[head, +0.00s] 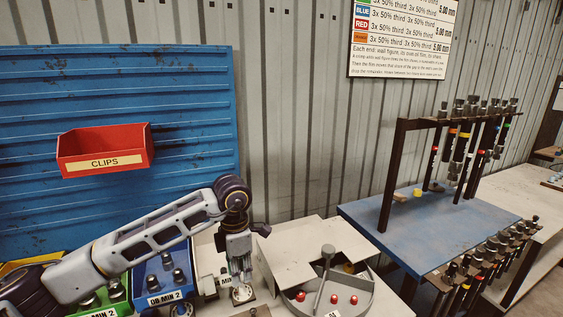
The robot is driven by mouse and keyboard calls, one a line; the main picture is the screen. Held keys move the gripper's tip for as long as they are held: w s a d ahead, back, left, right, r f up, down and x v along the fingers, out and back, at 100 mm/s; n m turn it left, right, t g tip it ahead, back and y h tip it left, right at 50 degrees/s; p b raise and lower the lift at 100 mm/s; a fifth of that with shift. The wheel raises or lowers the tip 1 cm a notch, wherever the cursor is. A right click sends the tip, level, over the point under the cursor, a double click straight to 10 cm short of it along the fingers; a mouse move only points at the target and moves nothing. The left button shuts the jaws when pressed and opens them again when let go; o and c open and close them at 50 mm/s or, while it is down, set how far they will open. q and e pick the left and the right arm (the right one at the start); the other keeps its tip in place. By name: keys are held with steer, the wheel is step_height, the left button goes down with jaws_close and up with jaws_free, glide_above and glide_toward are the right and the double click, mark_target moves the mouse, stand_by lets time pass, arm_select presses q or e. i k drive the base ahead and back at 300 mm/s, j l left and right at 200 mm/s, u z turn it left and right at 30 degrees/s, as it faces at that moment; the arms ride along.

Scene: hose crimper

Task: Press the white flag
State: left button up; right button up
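My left gripper (240,268) points down over the bench at the lower centre, just above a small round metal fitting (242,294). Its fingers are small and blurred here, so I cannot tell whether they are open or touching the fitting. A grey machine with a curved tray (325,299), a lever (326,268) and several red buttons stands right of the gripper. Pale flat plates (290,246) lie behind it. No part stands out clearly as a white flag. My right gripper is not in view.
A blue bin (152,265) and a green bin (88,300) with metal fittings sit under my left arm. A red CLIPS bin (104,150) hangs on the blue wall panel (190,85). A blue table (365,222) with a dark rack (392,175) stands to the right.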

mark_target(209, 285)
steer(key=k+l, duration=0.15)
steer(key=k, duration=0.3)
steer(key=k+l, duration=0.1)
steer(key=k, duration=0.3)
steer(key=k+l, duration=0.15)
steer(key=k, duration=0.3)
